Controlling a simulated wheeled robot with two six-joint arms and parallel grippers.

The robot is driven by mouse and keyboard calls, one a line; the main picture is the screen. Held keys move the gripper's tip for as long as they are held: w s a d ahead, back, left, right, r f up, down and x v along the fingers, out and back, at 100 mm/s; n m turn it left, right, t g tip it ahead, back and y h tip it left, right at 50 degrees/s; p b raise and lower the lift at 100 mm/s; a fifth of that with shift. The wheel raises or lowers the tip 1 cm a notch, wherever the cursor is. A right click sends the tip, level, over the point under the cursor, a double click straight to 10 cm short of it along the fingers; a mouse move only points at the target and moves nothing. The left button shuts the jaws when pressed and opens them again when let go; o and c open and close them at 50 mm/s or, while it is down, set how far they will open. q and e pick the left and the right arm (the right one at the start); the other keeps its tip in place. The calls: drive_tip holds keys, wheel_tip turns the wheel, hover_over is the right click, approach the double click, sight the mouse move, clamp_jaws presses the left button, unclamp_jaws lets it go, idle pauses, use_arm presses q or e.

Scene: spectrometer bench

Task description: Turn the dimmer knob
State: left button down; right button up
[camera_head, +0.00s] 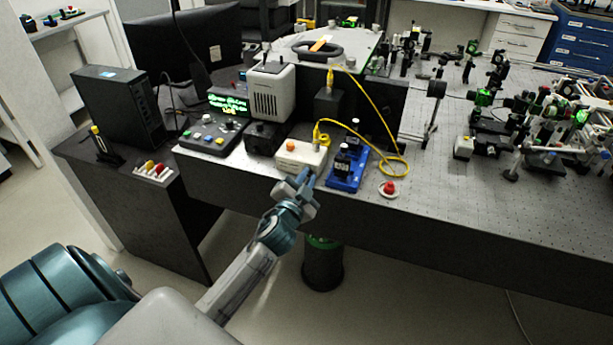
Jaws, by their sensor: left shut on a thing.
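A small cream-white box (314,156) with an orange cap (291,145) on top stands near the front edge of the optical bench. My left gripper (304,178) reaches up from below to the front of this box. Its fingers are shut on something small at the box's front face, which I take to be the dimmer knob. The fingers hide the knob, so its turn cannot be seen. My right gripper is not in view.
A blue tray (345,181) with dark bottles stands just right of the box, and a red button (389,188) sits further right. A yellow cable (376,112) loops behind them. A control panel (211,137) lies to the left. The bench's front edge is below the gripper.

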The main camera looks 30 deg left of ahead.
use_arm(q)
drive_tip(key=shift+m, duration=0.4)
drive_tip(key=c, duration=1.4)
unclamp_jaws()
drive_tip(key=b+v, duration=0.3)
drive_tip(key=v, duration=0.8)
